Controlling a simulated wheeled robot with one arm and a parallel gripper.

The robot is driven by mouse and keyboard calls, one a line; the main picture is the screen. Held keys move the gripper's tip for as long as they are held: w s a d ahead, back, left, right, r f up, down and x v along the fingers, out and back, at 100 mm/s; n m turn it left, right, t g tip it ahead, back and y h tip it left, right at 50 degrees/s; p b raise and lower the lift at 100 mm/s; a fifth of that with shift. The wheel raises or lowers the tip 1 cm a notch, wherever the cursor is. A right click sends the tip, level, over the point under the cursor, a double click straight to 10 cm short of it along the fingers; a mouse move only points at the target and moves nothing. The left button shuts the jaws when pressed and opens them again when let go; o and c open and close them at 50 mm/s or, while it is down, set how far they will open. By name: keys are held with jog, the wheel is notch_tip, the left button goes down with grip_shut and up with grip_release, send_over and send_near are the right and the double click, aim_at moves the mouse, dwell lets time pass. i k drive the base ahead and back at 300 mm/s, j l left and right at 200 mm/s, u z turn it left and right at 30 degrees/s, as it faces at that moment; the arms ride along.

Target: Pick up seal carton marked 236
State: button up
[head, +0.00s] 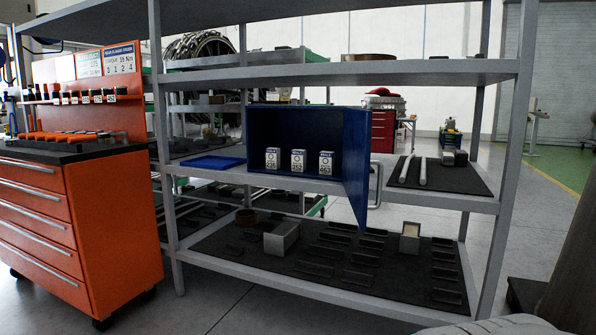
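The seal carton marked 236 (272,159) is a small white box with a blue top band. It stands upright inside an open blue cabinet (285,121) on the middle shelf of a grey rack. It is the leftmost of three similar cartons. The middle carton (298,161) seems to read 352 and the right carton (325,163) seems to read 462; the print is small. The cabinet's blue door (357,165) is swung open at the right, towards me. My gripper is not in view.
A flat blue tray (213,163) lies left of the cabinet. Pale rods (413,171) lie on a dark mat to its right. The lower shelf (340,255) holds several dark parts. An orange tool cabinet (85,230) stands at the left. Floor shows between it and the rack.

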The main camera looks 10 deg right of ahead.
aim_at(273, 155)
jog(key=i+u, duration=0.15)
jog(key=u, duration=0.25)
jog(key=i+u, duration=0.2)
jog(key=u, duration=0.2)
